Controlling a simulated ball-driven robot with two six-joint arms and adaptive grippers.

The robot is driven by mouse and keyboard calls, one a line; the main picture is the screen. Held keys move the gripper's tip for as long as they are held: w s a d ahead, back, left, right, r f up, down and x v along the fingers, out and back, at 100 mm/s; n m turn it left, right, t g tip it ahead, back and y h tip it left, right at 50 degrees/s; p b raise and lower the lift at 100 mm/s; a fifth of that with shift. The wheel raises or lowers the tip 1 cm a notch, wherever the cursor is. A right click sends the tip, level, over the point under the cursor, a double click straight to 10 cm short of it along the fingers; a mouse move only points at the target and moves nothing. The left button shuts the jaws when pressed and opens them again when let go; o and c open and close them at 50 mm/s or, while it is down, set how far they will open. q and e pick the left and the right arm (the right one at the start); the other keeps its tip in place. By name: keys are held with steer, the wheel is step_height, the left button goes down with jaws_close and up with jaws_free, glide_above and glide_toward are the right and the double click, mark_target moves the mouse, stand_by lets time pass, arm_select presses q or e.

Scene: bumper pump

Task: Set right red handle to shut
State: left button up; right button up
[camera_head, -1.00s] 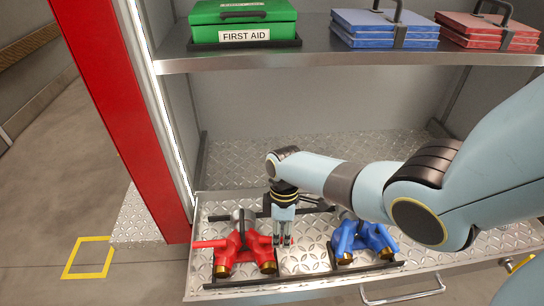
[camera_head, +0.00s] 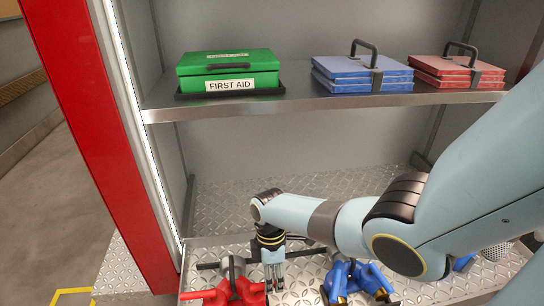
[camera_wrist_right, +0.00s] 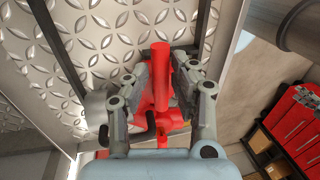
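The red pump fitting (camera_head: 237,292) stands at the front left of the metal tray, partly cut off by the picture's lower edge. One of its red handles (camera_head: 196,295) points left in the head view. My right gripper (camera_head: 275,282) points down just right of the red fitting. In the right wrist view a red handle (camera_wrist_right: 161,82) stands between the two fingers of my right gripper (camera_wrist_right: 163,70), which are apart with gaps beside the handle. My left gripper is not in view.
A blue pump fitting (camera_head: 352,280) stands right of the gripper, partly under my forearm. A shelf (camera_head: 300,108) above carries a green first aid box (camera_head: 230,72), blue cases (camera_head: 360,75) and red cases (camera_head: 460,72). A red pillar (camera_head: 95,130) bounds the left side.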

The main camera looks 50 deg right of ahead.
steer(key=shift+o, duration=1.2)
steer(key=shift+r, duration=0.1)
steer(key=v, duration=1.1)
steer(key=shift+r, duration=0.35)
